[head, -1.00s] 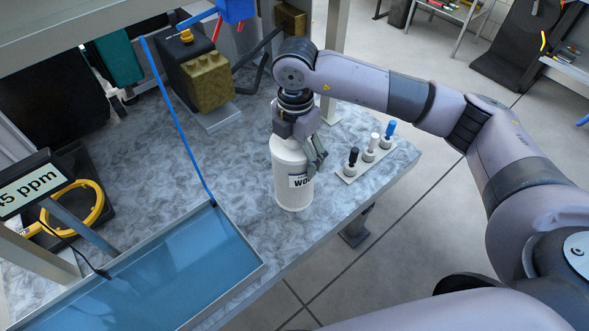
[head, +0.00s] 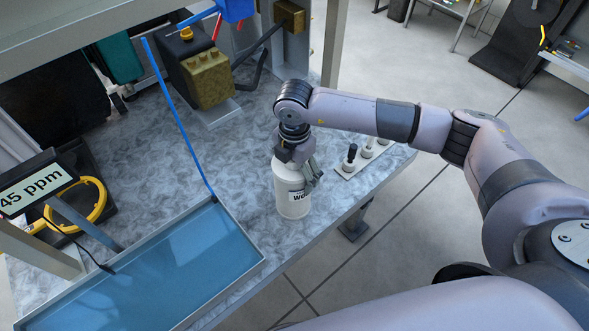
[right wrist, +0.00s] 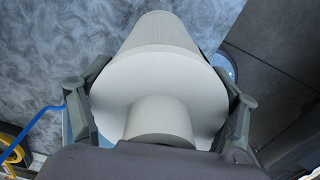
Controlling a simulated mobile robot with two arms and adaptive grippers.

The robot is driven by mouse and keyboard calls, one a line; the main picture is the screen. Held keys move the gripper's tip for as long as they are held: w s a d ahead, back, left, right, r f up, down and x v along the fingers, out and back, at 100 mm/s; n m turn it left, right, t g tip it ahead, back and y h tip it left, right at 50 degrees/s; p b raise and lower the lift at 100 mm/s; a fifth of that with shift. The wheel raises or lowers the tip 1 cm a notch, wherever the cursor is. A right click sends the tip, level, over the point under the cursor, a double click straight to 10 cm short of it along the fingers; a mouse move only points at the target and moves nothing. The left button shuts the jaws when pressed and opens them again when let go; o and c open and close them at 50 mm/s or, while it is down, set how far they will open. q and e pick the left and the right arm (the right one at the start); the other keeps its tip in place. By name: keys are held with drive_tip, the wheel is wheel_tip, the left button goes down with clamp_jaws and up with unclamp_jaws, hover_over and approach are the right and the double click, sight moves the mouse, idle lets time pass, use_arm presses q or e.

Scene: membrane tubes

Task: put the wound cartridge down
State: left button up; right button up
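My left gripper is not in view.
The blue-floored tray (head: 262,262) fills the front left of the bench. A small rack (head: 347,172) with several capped pieces stands right of the cartridge, partly behind my arm. A blue hose (head: 180,118) runs to the tray. The bench (head: 235,150) is clear behind and left of the cartridge.

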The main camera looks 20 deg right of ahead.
drive_tip(key=o, duration=0.4)
drive_tip(key=shift+r, duration=0.6)
wheel_tip(320, 180, up, 10)
drive_tip(key=b, duration=0.3)
drive_tip(key=shift+f, duration=0.2)
drive_tip(key=shift+r, duration=0.75)
